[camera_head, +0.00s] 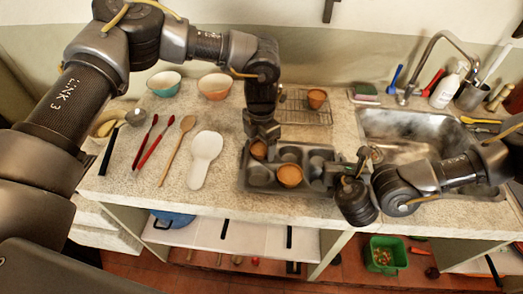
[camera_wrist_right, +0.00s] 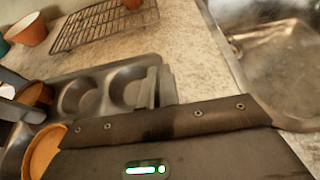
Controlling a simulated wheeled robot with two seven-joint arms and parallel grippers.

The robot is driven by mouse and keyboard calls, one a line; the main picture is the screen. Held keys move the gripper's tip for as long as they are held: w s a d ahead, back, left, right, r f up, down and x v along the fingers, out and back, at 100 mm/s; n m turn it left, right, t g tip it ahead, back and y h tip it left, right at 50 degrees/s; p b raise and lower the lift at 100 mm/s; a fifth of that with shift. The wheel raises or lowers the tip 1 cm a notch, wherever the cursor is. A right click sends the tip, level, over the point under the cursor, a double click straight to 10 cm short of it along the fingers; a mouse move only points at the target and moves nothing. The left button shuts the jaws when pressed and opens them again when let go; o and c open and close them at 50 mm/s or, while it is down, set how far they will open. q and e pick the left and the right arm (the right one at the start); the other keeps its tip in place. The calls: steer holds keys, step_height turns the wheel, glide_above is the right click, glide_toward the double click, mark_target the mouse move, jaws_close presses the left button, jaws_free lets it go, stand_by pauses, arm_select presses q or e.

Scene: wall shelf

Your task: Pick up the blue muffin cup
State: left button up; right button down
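A grey muffin tin (camera_head: 261,176) lies on the counter. One orange-brown muffin cup (camera_head: 258,150) sits in its back left, and another orange-brown cup (camera_head: 290,175) sits in its front middle. A third orange-brown cup (camera_head: 317,98) stands on the wire rack. I see no blue muffin cup. My left gripper (camera_head: 261,137) points down just above the back left cup, partly covering it; whether it grips is unclear. My right gripper (camera_head: 337,172) is low at the tin's right end; its finger opening is unclear. The tin also shows in the right wrist view (camera_wrist_right: 102,82).
A wire rack (camera_head: 292,108) lies behind the tin, and a sink (camera_head: 410,135) is to the right. A white spoon rest (camera_head: 203,160), utensils, a teal bowl (camera_head: 164,83) and an orange bowl (camera_head: 215,86) are to the left.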

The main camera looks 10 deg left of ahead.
mark_target(262, 146)
arm_select(q)
steer(key=c, duration=0.7)
steer(key=shift+r, duration=0.15)
step_height(262, 146, up, 10)
arm_select(e)
steer(key=c, duration=1.6)
jaws_free()
steer(key=shift+o, duration=0.2)
steer(key=v, duration=1.2)
arm_select(q)
steer(key=shift+d+f, duration=0.1)
steer(key=shift+f, duration=0.1)
arm_select(e)
steer(key=shift+d, duration=0.1)
